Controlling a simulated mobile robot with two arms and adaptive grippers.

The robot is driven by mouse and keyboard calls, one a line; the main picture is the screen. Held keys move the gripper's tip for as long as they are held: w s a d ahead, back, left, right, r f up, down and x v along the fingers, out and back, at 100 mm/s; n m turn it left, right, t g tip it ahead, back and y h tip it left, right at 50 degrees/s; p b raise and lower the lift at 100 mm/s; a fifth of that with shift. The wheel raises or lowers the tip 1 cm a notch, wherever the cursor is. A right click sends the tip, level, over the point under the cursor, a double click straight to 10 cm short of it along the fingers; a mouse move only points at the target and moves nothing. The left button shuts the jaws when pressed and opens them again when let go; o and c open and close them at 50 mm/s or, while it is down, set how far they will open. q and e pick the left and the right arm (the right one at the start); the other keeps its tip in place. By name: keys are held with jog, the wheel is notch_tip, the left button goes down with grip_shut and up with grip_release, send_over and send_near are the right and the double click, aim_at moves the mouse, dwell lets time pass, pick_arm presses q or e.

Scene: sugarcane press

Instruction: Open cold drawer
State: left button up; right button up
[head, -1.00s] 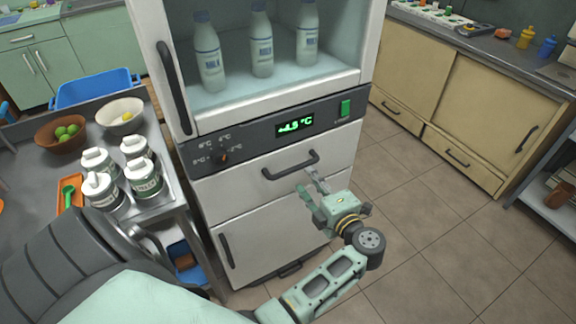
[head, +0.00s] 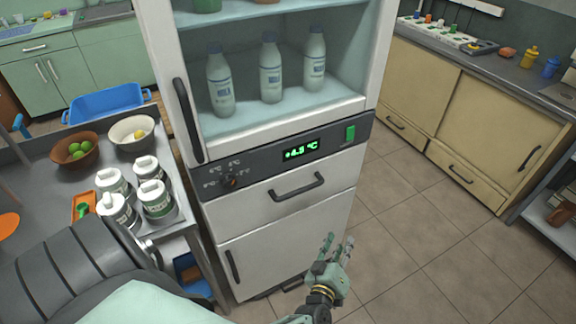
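The cold drawer (head: 255,204) is the white front panel below the fridge's display strip, and it looks shut and flush. Its dark bar handle (head: 298,187) runs across the upper part of the panel. My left gripper (head: 338,240) is below and to the right of the handle, clear of it, near the fridge's lower right edge. Its two fingers point up and stand apart with nothing between them. My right gripper is not in view.
The glass-front compartment above holds milk bottles (head: 270,68). A metal table (head: 40,178) with white tubs (head: 156,200) and bowls stands close on the left. Beige cabinets (head: 480,125) line the back right. The tiled floor (head: 420,230) right of the fridge is clear.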

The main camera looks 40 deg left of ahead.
pick_arm(q)
jog(key=s+d+f+m+g+h+p, duration=0.1)
jog(key=s+f+m+g, duration=0.4)
jog(key=s+f, duration=0.6)
jog(key=s+d+f+m+g+h+p, duration=0.1)
jog(key=s+f+m+g+h+p, duration=0.2)
jog(key=s+f, duration=0.8)
jog(key=shift+s+f+m+g+h, duration=0.2)
jog(key=shift+s+m+g+h, duration=0.75)
jog(key=shift+s, duration=1.75)
jog(key=shift+d+m+y, duration=0.1)
jog(key=shift+m+y, duration=0.15)
jog(key=shift+m, duration=0.2)
